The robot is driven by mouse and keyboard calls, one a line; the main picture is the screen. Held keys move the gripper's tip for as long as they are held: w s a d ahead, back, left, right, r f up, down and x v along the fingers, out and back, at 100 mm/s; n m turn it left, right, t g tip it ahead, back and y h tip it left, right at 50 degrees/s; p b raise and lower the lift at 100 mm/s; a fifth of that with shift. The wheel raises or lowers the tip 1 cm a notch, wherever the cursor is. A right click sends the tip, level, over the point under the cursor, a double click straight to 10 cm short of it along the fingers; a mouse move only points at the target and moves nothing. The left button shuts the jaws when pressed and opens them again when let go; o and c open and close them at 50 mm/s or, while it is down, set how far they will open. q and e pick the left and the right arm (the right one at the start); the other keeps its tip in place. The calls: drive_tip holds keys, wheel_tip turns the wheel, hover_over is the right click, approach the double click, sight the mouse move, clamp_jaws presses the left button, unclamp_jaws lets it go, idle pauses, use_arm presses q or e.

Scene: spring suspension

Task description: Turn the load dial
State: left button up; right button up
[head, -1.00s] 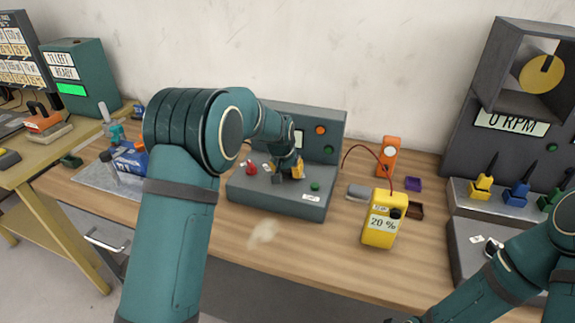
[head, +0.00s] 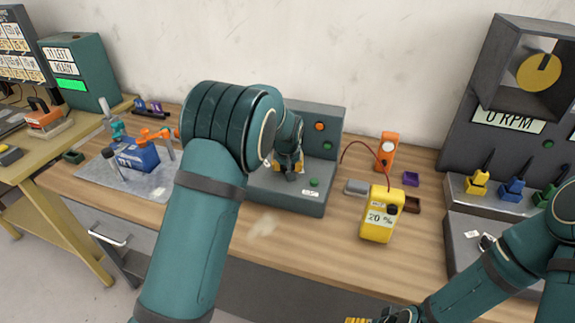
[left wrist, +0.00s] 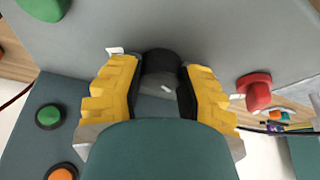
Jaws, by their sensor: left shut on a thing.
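The load dial is a black round knob (left wrist: 160,62) with a small white mark, on the grey console (left wrist: 225,30). My left gripper (left wrist: 160,80) is shut on it, one yellow finger on each side. In the head view my left gripper (head: 289,172) is at the front part of the grey console (head: 300,200), where it hides the dial. My right gripper is cut off at the bottom edge of the head view, with only a yellow part (head: 357,320) and dark links showing.
A red knob (left wrist: 257,92) stands close beside the left gripper. Green buttons (left wrist: 48,117) and an orange one (left wrist: 62,172) are on the console. A yellow meter (head: 381,215) reading 20 % stands right of it. Bare table (head: 290,260) lies in front.

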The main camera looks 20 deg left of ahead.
use_arm(q)
drive_tip(key=shift+f, duration=0.1)
drive_tip(key=o, duration=1.2)
drive_tip(key=v, duration=1.2)
